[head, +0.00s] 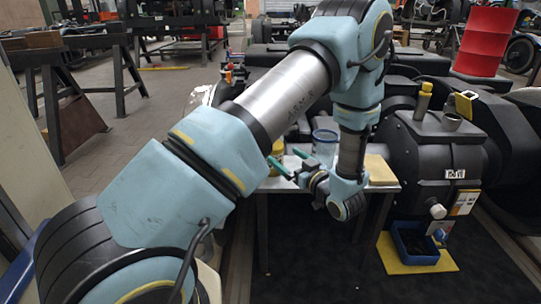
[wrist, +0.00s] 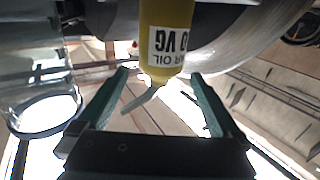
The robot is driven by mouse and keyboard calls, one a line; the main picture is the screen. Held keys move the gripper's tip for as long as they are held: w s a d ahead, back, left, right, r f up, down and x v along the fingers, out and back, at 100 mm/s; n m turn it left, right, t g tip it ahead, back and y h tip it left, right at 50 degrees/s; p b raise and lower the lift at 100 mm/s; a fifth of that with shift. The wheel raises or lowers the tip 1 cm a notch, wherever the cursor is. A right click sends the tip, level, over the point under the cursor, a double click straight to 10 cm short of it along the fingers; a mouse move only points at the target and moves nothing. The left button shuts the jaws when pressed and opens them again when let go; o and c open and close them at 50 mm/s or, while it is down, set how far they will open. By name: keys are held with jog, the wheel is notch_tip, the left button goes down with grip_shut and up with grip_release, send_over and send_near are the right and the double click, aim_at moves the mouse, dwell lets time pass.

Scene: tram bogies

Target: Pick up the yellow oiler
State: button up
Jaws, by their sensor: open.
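The yellow oiler (wrist: 165,25) fills the upper middle of the wrist view, with a dark-lettered white label and a thin pale spout pointing lower left. In the head view a yellow part of it (head: 276,149) shows at the left end of the white table, partly hidden by my arm. My gripper (head: 281,155) has green fingers, which are open and point at the oiler. In the wrist view the gripper's fingertips (wrist: 160,74) appear on either side of the oiler's spout end, with gaps visible. I cannot tell how far apart they are in depth.
The white table (head: 392,187) also holds a clear jar (head: 325,143) and a tan block (head: 379,170). A dark bogie housing (head: 425,158) stands close on the right. A blue bin (head: 415,245) lies on a yellow mat (head: 388,260). A red drum (head: 486,40) stands behind.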

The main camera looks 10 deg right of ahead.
jog(key=b+x, duration=0.1)
jog(key=x, duration=0.6)
jog(key=shift+w+a, duration=0.2)
jog(key=shift+w, duration=0.1)
jog(key=shift+r, duration=0.1)
grip_shut()
dwell(0.5)
